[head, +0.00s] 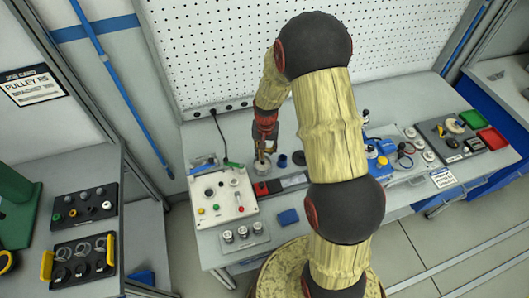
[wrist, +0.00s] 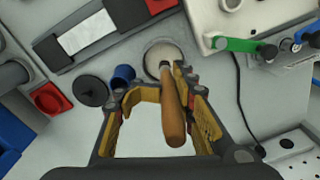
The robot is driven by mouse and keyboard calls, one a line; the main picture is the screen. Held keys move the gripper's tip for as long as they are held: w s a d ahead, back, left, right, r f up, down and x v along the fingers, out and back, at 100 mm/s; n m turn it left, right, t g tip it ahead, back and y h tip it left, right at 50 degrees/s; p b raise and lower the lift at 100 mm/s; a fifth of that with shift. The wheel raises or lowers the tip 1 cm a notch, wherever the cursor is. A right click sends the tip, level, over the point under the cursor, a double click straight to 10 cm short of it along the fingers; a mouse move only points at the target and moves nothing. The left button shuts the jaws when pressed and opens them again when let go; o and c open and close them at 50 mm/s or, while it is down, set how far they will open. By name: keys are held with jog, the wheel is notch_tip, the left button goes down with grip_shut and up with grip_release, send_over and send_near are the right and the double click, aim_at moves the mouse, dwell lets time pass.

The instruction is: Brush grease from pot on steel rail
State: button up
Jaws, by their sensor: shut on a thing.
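My gripper (head: 265,143) is over the bench in the head view. In the wrist view my gripper (wrist: 162,93) is shut on a brush (wrist: 173,118) with a brown wooden handle. The brush's far end points down into the round grease pot (wrist: 163,53), which holds pale stuff; its bristles cannot be made out. The pot (head: 262,163) is partly hidden by my gripper in the head view. The steel rail (wrist: 88,32) is a bright bar in a dark holder with a red end, beside the pot. The rail (head: 294,181) also shows in the head view, apart from the brush.
A blue cup (wrist: 123,75) and a black disc (wrist: 90,90) lie close to the pot. A pale control panel (head: 222,195) stands left of the rail. A blue block (head: 288,216) lies at the front. My arm hides part of the bench.

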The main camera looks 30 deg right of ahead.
jog(key=shift+f+b, duration=0.35)
jog(key=shift+f, duration=0.25)
dwell(1.4)
jog(key=shift+r, duration=0.15)
notch_tip(320, 180, up, 7)
jog(key=p, duration=0.4)
dwell(0.5)
dwell(0.6)
